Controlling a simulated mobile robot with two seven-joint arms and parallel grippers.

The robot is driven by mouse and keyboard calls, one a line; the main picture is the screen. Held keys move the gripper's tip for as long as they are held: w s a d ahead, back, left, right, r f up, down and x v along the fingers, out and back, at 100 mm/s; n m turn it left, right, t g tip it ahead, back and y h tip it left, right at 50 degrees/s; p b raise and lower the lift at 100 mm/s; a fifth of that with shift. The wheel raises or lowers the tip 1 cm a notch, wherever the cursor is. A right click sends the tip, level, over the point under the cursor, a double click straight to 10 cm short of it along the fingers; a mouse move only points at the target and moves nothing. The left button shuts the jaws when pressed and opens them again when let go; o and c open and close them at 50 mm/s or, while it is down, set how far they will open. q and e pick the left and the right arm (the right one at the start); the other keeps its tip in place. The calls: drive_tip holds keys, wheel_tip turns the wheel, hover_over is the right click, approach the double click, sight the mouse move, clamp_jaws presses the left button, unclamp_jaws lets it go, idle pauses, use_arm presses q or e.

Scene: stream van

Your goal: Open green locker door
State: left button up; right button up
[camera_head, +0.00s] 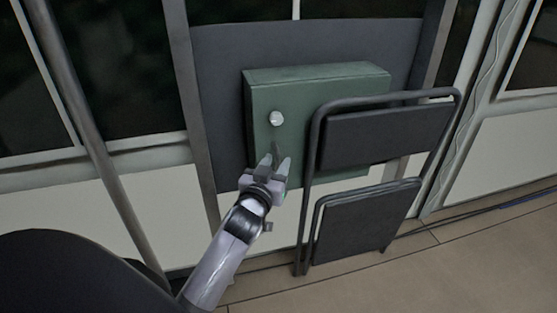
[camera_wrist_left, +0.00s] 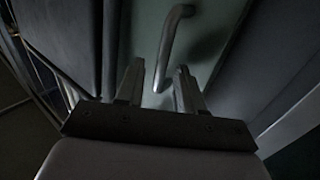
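The green locker (camera_head: 325,95) is a box mounted on a dark panel, and its door looks shut. A round light knob (camera_head: 276,118) shows on the left of its front. My left gripper (camera_head: 274,160) is in front of the locker's lower left part, below the knob. My right gripper is not in view.
A folding chair (camera_head: 388,137) with a dark back and seat stands before the locker's right part and hides some of it. A pole (camera_head: 95,140) stands at the left. A dark rounded shape (camera_head: 60,275) fills the lower left. Floor (camera_head: 440,265) is clear at the lower right.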

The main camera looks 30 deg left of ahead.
use_arm(q)
drive_tip(key=shift+w, duration=0.15)
drive_tip(key=shift+c, duration=0.3)
clamp_jaws()
drive_tip(key=shift+d, duration=0.1)
